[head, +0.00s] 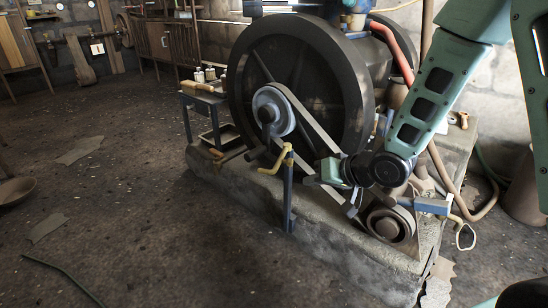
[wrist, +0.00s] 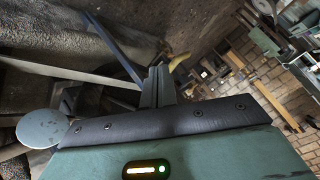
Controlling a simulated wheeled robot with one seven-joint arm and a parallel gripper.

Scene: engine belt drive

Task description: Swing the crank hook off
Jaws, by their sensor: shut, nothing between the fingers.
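The crank hook (head: 275,161) is a yellow bent piece at the top of a dark blue upright post (head: 287,195), in front of the large flywheel. The fingers are shut and empty. In the wrist view the fingertips (wrist: 158,78) are together, and the yellow hook (wrist: 179,62) shows just beyond them. The blue post (wrist: 114,48) runs off to the upper left there. I cannot tell whether the fingers touch either.
A big dark flywheel (head: 346,100) and a small pulley (head: 391,225) stand on a concrete plinth (head: 250,190), with a belt (head: 310,125) between them. A blue-handled lever (head: 434,206) is at the right. The floor at left is mostly open.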

